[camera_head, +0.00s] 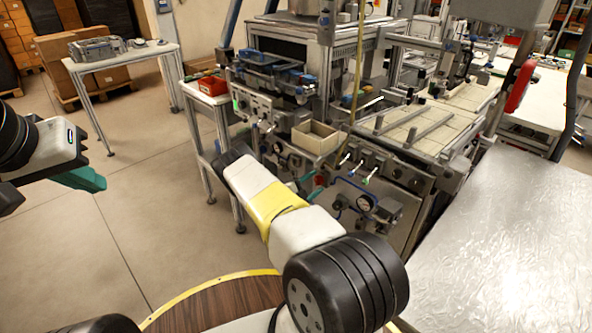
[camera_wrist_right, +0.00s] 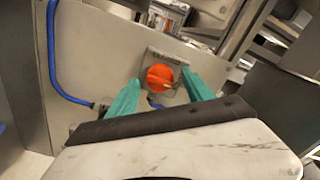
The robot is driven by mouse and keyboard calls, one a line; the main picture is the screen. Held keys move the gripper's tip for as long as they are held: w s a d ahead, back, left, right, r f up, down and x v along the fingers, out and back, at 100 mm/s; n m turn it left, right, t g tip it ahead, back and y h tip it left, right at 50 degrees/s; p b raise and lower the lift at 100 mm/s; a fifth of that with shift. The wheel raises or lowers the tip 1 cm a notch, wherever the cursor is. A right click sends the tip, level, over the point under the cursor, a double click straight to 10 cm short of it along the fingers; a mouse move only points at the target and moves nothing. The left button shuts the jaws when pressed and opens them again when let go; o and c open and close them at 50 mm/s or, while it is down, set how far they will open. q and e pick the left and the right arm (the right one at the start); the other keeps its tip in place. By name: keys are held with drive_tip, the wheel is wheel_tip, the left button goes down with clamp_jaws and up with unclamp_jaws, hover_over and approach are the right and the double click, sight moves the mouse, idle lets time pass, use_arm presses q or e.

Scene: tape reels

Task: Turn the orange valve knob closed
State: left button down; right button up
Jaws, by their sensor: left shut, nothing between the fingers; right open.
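The orange valve knob (camera_wrist_right: 159,77) shows in the right wrist view on a small square plate on a grey panel. My right gripper (camera_wrist_right: 161,80) is open, with its teal fingers one on each side of the knob in the picture. I cannot tell whether they touch it. In the head view my right arm reaches to the machine front, and the teal fingertips (camera_head: 311,186) show only in part beside the wrist. My left gripper (camera_head: 96,181) is shut and empty at the left, above the floor, away from the machine.
The machine's front panel (camera_head: 408,211) carries gauges, levers and blue hoses. A blue hose (camera_wrist_right: 55,70) runs along the panel's left in the wrist view. A beige bin (camera_head: 318,137) sits on the machine. A foil-covered table (camera_head: 510,240) stands at right.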

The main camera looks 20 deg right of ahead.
clamp_jaws()
drive_tip(key=shift+n, duration=0.4)
drive_tip(key=n, duration=0.3)
drive_tip(key=shift+n, duration=0.4)
drive_tip(key=n, duration=0.4)
drive_tip(key=shift+n, duration=0.3)
drive_tip(key=n, duration=0.8)
drive_tip(key=shift+n, duration=0.3)
